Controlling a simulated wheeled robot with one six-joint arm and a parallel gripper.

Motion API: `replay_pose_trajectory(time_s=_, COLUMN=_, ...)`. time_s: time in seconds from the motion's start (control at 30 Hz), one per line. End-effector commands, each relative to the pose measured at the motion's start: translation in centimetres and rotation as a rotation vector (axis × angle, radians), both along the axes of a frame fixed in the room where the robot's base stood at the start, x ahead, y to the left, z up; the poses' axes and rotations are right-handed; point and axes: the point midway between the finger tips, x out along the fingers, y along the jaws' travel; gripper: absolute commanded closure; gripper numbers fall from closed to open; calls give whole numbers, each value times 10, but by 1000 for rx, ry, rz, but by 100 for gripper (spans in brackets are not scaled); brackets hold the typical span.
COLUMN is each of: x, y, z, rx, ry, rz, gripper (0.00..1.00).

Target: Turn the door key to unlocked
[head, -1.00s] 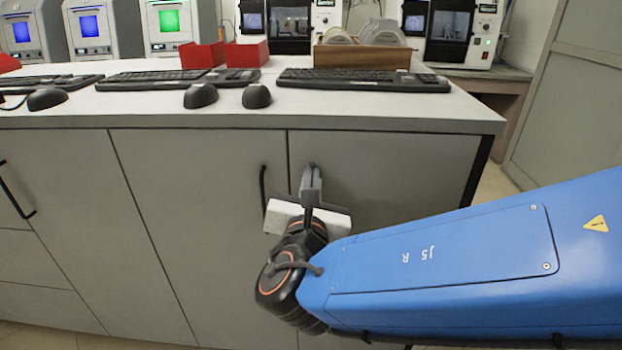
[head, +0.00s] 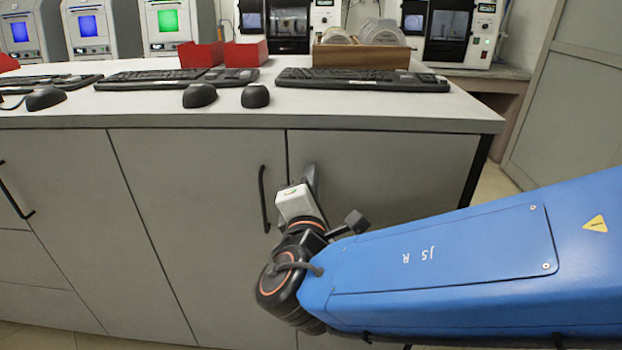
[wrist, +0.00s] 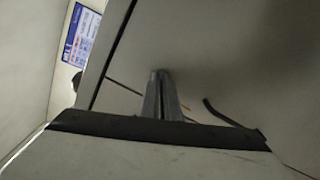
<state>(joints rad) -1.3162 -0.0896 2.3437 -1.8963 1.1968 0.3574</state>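My gripper (head: 311,176) reaches the grey cabinet door (head: 400,175) near its upper left corner, just right of a black bar handle. Its fingers (wrist: 161,97) are close together in the wrist view, with their tips at the door face. The door key itself is hidden at the fingertips. The gripper's place at the door and its turn on the spot fit a grip on the key. The white gripper body (head: 295,203) is rolled, with its narrow side showing in the head view. How far the key is turned cannot be seen.
The black bar handle (head: 264,198) stands close to the left of my gripper. The countertop (head: 240,113) overhangs above, with keyboards, mice and red bins (head: 245,54) on it. The floor to the right of the cabinet is partly open.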

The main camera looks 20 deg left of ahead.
Motion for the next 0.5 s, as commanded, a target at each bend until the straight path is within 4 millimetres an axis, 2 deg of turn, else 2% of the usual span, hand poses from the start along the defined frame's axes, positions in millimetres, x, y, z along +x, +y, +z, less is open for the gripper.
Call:
replay_pose_trajectory(time_s=0.2, x=0, y=-1, z=-1, rx=170, ry=41, rz=-1, gripper=100)
replay_pose_trajectory(time_s=0.5, x=0, y=-1, z=-2, rx=329, ry=81, rz=-2, gripper=100)
